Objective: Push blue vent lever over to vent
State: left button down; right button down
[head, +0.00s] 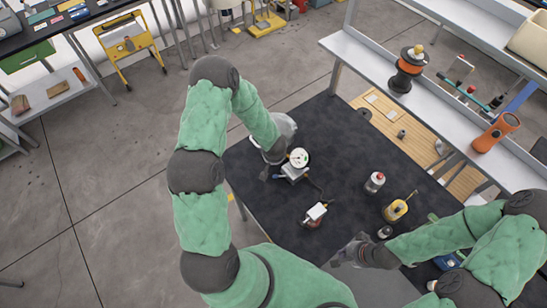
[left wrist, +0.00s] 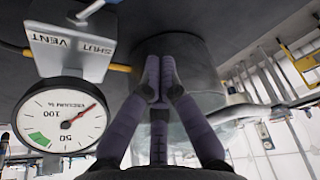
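The vent valve is a pale box (head: 294,171) beside a round white dial gauge (head: 299,157) on the dark mat. A small blue piece, probably the lever handle (head: 277,176), sticks out to the box's left. In the left wrist view the box (left wrist: 72,50) reads SHUT and VENT, upside down, with the gauge (left wrist: 62,117) below. A pale bar (left wrist: 92,10) shows at its upper edge; I cannot tell whether it is the lever. My left gripper (left wrist: 158,72) has its fingers together beside the box, apart from it. My right gripper (head: 349,251) hovers near the mat's front edge, its fingers unclear.
A red-and-white device (head: 315,213), a red-capped bottle (head: 375,182) and a yellow can (head: 396,210) stand on the mat (head: 345,150). A clear dome partly shows behind my left wrist.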

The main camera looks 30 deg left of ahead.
pick_arm(q)
jog(key=x, duration=0.3)
jog(key=shift+f, duration=0.25)
pick_arm(e)
jog(key=shift+f, duration=0.2)
pick_arm(q)
jog(key=shift+s+d+f, duration=0.2)
jog(key=shift+s+d, duration=0.15)
jog(key=shift+s, duration=0.15)
jog(key=shift+s+d+f, duration=0.25)
jog(key=shift+s+d, duration=0.1)
jog(key=shift+s, duration=0.2)
jog(key=shift+s+d+f, duration=0.1)
jog(key=shift+s+d, duration=0.25)
jog(key=shift+s, duration=0.1)
